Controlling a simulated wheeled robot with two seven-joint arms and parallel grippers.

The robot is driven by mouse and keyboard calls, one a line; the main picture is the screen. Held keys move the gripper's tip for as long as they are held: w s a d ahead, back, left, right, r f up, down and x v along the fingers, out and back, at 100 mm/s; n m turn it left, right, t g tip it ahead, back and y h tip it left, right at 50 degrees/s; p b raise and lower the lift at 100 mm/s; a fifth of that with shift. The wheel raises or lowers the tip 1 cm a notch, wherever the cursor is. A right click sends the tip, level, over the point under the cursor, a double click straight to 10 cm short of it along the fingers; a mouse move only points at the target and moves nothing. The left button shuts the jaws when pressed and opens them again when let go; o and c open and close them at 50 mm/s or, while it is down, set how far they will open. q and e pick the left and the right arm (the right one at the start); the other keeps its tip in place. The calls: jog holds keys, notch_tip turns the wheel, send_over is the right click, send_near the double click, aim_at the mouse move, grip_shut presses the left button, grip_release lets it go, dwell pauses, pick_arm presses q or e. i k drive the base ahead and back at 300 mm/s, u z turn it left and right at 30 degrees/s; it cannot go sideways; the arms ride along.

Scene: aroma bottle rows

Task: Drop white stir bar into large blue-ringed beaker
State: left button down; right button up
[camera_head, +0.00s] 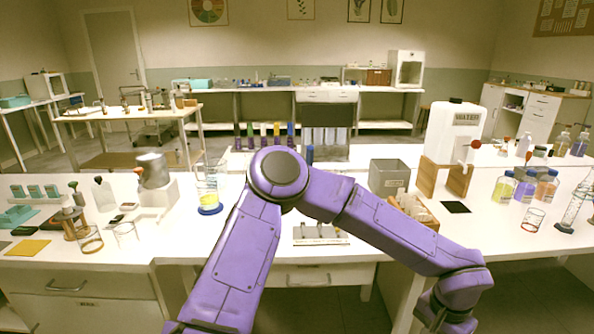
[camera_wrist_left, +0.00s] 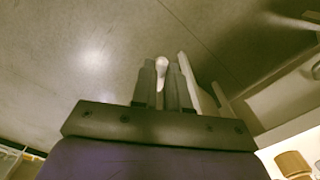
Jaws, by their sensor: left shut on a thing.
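A white stir bar (camera_wrist_left: 161,66) shows in the left wrist view, pinched upright between the two dark fingertips of my left gripper (camera_wrist_left: 162,80). The gripper is shut on it. In the head view my purple left arm reaches up from the bottom and bends down to the lower right; its fingers and the bar are out of that picture. A tall clear beaker (camera_head: 209,180) with a blue ring at its base and some yellow in it stands on the bench, left of my arm's elbow and well apart from the gripper. My right gripper is not in view.
Smaller beakers stand on the left bench (camera_head: 90,240) and the right bench (camera_head: 532,220). A grey box (camera_head: 389,177), a white water tank (camera_head: 457,130) and colored bottles (camera_head: 525,187) stand to the right. My arm hides part of the middle bench; a gap separates it from the right bench.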

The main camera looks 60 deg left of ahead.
aim_at(212, 208)
jog(key=z, duration=0.2)
jog(key=k, duration=1.15)
jog(key=u, duration=1.7)
jog(key=i, duration=0.45)
jog(key=u, duration=0.05)
